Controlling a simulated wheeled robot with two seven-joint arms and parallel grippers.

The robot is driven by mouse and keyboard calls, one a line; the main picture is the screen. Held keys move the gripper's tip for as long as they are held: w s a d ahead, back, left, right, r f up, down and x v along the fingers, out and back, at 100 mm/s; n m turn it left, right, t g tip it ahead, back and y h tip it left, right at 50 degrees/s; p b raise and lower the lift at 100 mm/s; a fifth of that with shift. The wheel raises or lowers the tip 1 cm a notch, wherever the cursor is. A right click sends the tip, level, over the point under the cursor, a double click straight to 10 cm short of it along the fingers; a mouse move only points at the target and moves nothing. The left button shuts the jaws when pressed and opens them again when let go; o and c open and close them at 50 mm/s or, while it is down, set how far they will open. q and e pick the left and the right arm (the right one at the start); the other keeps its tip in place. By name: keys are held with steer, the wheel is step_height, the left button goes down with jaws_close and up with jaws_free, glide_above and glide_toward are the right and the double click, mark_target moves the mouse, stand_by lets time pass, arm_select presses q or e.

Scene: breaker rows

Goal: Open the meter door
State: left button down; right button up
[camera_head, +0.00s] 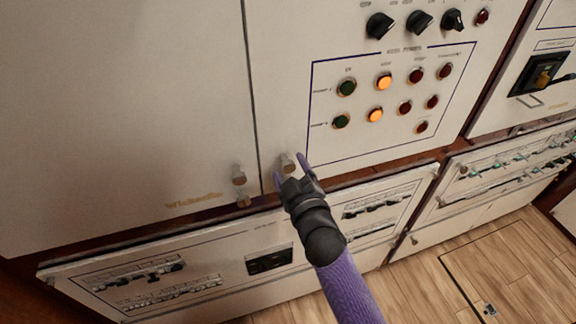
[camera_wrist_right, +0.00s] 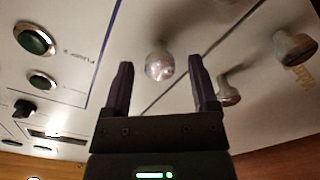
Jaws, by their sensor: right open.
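My right gripper (camera_head: 290,170) is open, its two purple fingers pointing at a small metal knob (camera_head: 287,161) at the lower left corner of the cream panel with lamps (camera_head: 335,40). In the right wrist view the round knob (camera_wrist_right: 159,65) shows between the open fingertips, with a gap on both sides; I cannot tell how deep the fingers reach around it. The panel stands flush beside a plain cream panel (camera_head: 120,100), split from it by a dark seam. No label readable here says which one is the meter door. My left gripper is not in view.
Two more knobs (camera_head: 239,174) sit just left of the seam, close to my right gripper. Lit orange lamps (camera_head: 384,82), green and red buttons and black rotary switches are on the lamp panel. Lower breaker panels (camera_head: 225,262) project below. Wooden floor (camera_head: 415,290) is at lower right.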

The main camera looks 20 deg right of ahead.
steer(key=shift+w, duration=0.85)
jaws_close()
stand_by(0.8)
